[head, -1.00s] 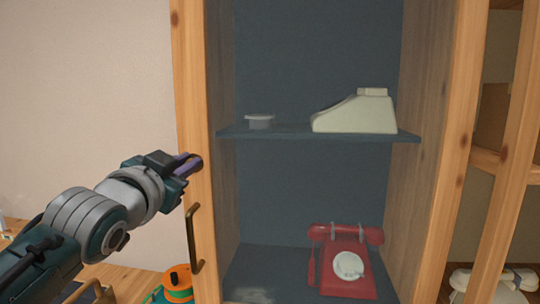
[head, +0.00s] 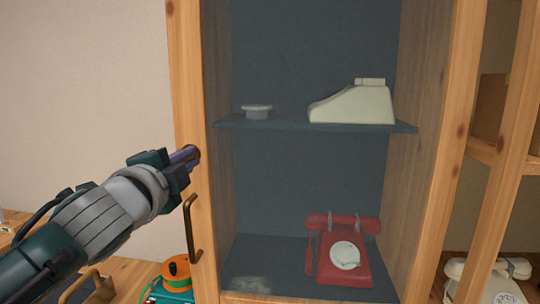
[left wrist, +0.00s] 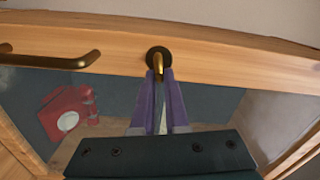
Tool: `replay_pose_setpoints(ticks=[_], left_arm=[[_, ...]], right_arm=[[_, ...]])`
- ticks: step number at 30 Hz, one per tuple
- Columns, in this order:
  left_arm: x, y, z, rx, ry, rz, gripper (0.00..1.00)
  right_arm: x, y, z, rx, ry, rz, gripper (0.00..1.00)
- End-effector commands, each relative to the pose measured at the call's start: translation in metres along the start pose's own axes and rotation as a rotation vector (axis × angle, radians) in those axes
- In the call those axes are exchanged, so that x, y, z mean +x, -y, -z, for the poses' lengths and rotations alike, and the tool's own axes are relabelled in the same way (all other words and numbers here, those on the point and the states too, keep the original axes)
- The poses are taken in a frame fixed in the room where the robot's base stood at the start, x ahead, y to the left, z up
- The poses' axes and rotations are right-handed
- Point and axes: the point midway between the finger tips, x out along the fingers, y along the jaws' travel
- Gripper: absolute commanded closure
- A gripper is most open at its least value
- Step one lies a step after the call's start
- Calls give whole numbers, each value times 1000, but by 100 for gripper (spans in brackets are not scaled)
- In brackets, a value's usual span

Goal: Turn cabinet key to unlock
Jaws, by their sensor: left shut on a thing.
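The wooden cabinet (head: 187,75) has a glass-fronted door with a brass handle (head: 191,228). A round brass lock plate with a brass key (left wrist: 158,61) sits on the door's wooden frame, above the handle in the head view. My left gripper (head: 188,155) is at this lock. Its purple fingertips (left wrist: 160,84) are shut on the key in the left wrist view, and the key stays in the lock. In the head view the fingers mostly hide the key. The door looks shut. My right gripper is not in view.
An orange and teal object (head: 174,277) is at lower left, a white phone (head: 488,278) at lower right.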

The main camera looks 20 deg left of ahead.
Motion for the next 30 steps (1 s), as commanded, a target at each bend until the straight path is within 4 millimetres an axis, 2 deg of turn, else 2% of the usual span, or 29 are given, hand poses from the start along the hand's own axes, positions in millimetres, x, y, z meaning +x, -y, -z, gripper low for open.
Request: replay_pose_setpoints(ticks=[12,29,30], left_arm=[[0,-3,-1,192,1,-1,100],[0,-3,-1,219,2,-1,100],[0,-3,-1,219,2,-1,85]], right_arm=[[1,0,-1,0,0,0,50],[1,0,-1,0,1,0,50],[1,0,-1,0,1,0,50]])
